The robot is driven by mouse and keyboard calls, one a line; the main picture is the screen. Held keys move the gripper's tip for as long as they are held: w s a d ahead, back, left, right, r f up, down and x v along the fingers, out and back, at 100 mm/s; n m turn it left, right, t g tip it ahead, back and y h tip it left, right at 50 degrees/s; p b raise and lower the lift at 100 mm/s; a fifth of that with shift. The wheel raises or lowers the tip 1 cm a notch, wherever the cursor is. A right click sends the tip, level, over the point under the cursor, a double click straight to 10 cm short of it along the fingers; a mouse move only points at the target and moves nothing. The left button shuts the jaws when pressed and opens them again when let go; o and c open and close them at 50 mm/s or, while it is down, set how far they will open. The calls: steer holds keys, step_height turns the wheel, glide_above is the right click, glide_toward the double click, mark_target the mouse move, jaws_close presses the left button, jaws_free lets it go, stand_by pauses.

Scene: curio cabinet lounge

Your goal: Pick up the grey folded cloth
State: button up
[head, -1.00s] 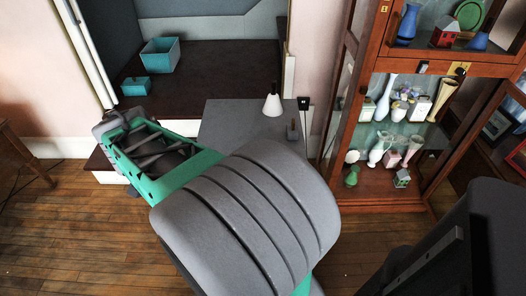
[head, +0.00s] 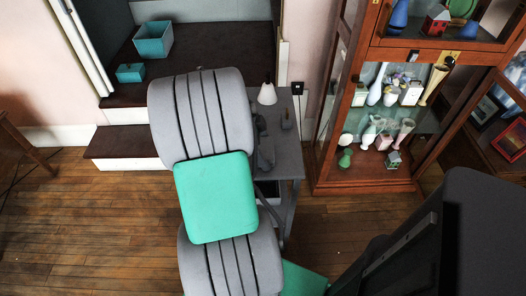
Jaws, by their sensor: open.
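I cannot make out a grey folded cloth in the head view. The grey side table (head: 290,160) stands against the wall, and my raised arm covers its left part. Dark grey parts at the arm's right edge, over the tabletop, look like part of my gripper (head: 260,128). The gripper is open, and most of it is hidden behind the arm. A small dark grey object (head: 286,120) stands on the table to the right of these parts, apart from them. A white cone-shaped bottle (head: 267,94) stands behind them.
A wooden glass cabinet (head: 345,120) with vases and small ornaments stands to the right, its door open. A dark step (head: 120,142) leads to an alcove holding a teal box (head: 153,40) and a smaller teal box (head: 130,73). Wooden floor (head: 90,220) is clear at left.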

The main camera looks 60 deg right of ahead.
mark_target(267, 147)
steer(key=shift+c, duration=0.2)
steer(key=c, duration=1.1)
steer(key=shift+r, duration=0.1)
steer(key=shift+r, duration=0.25)
step_height(267, 147, up, 2)
steer(key=shift+r+p, duration=0.2)
steer(key=shift+p, duration=0.1)
steer(key=s+a+r, duration=0.4)
steer(key=a+r, duration=0.1)
steer(key=s+a+r+p, duration=0.1)
steer(key=s+a+r, duration=0.4)
steer(key=shift+s+a, duration=0.15)
steer(key=shift+a, duration=0.1)
